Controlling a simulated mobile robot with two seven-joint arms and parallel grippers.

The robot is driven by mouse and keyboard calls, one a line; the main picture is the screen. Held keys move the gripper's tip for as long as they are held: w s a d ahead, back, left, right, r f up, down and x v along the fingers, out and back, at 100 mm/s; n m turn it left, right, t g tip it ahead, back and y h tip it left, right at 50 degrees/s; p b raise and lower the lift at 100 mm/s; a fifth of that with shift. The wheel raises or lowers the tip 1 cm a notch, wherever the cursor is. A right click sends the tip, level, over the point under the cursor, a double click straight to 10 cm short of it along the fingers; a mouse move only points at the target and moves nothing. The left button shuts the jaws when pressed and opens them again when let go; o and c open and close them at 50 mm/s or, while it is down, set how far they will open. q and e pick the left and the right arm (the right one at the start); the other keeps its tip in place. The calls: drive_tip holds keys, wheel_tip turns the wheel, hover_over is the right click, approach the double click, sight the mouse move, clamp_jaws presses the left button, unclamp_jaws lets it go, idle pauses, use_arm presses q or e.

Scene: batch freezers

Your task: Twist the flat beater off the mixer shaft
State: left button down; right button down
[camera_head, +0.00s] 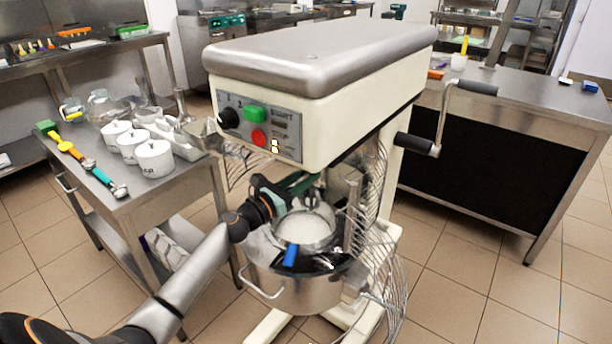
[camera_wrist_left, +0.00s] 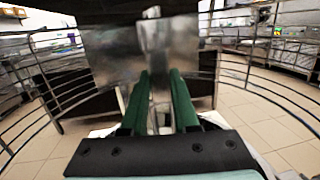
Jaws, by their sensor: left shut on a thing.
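The large cream mixer (camera_head: 310,90) fills the middle of the head view, above a steel bowl (camera_head: 285,290). My left gripper (camera_head: 310,182) reaches under the mixer head, over the bowl. In the left wrist view its two green fingers (camera_wrist_left: 160,85) lie on either side of an upright grey metal piece, the shaft or top of the flat beater (camera_wrist_left: 155,50), and are shut on it. I cannot tell where the shaft ends and the beater begins. The beater's lower part is mostly hidden by the gripper and bowl. My right gripper is not in view.
A wire guard (camera_head: 385,265) curves around the bowl's right side. A blue-handled tool (camera_head: 291,255) rests at the bowl. A side table (camera_head: 190,180) with white tubs (camera_head: 154,158) stands left. A crank handle (camera_head: 415,143) sticks out right.

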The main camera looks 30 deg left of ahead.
use_arm(q)
drive_tip(key=shift+f, duration=0.4)
drive_tip(key=shift+f+b, duration=0.15)
drive_tip(key=shift+b, duration=0.25)
drive_tip(key=shift+f+b, duration=0.5)
drive_tip(key=shift+f, duration=0.1)
